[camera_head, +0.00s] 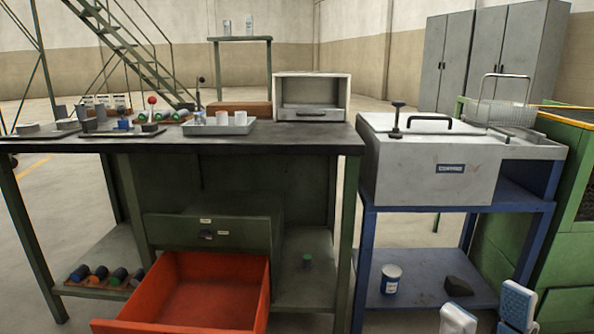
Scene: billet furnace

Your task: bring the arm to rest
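My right gripper (485,302) shows at the bottom right edge of the head view. Only its two pale fingertips with blue parts are visible, set well apart with nothing between them. It is in front of the blue stand (450,214), near the stand's lower shelf. The rest of my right arm is out of the picture. My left gripper and arm are not in view.
An orange drawer (205,290) stands pulled out from the dark workbench (60,149). Trays and small parts lie on the bench. A grey lidded box (425,170) sits on the stand. A white-labelled jar (391,280) and dark block (458,286) lie below. A green cabinet (566,240) is at right.

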